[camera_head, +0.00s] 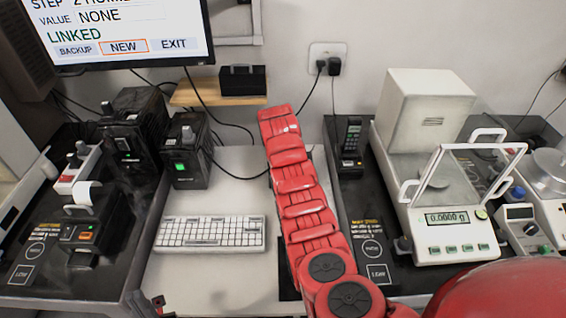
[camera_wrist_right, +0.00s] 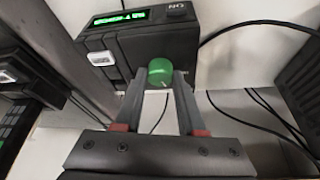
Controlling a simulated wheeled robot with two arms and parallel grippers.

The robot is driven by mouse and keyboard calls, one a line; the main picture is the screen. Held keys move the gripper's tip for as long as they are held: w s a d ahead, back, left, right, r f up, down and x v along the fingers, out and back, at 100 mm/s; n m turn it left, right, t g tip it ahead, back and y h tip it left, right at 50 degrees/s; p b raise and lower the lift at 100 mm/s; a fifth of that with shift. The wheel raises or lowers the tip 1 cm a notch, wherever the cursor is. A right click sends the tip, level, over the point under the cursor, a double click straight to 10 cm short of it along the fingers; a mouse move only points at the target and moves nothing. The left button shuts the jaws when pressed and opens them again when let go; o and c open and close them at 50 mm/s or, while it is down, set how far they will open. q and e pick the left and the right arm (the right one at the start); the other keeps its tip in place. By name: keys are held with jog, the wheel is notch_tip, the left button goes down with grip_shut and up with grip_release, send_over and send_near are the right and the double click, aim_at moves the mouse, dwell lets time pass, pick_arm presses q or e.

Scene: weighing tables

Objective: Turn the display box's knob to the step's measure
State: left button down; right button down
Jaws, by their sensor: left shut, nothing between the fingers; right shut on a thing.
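In the right wrist view the black display box (camera_wrist_right: 135,50) has a lit green readout (camera_wrist_right: 120,18), upside down and too blurred to read. Its green knob (camera_wrist_right: 160,72) sits between the tips of my right gripper (camera_wrist_right: 160,82), which is shut on it. My right arm runs up the middle of the head view; its gripper and the display box cannot be made out there. My left gripper (camera_head: 159,304) shows only as a small dark tip at the bottom edge, shut and empty. The monitor (camera_head: 125,40) reads VALUE NONE and LINKED; its step line is cut off.
A white keyboard (camera_head: 210,233) lies on the grey table left of my right arm. Black boxes (camera_head: 188,150) stand behind it. A balance (camera_head: 450,220) reading 0.0000 g stands at right. A small shelf (camera_head: 190,97) holds a black box. Cables hang along the wall.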

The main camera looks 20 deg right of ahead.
jog(key=m+b, duration=0.2)
jog(key=b, duration=0.1)
jog(key=shift+a+f+m+g+h, duration=0.15)
jog(key=shift+f+m+g+h, duration=0.2)
jog(key=shift+m+g+h, duration=0.05)
jog(key=shift+r+m+g+h+b, duration=0.25)
jog(key=shift+m+b, duration=0.85)
jog(key=shift+b, duration=0.7)
jog(key=c, duration=0.5)
grip_release()
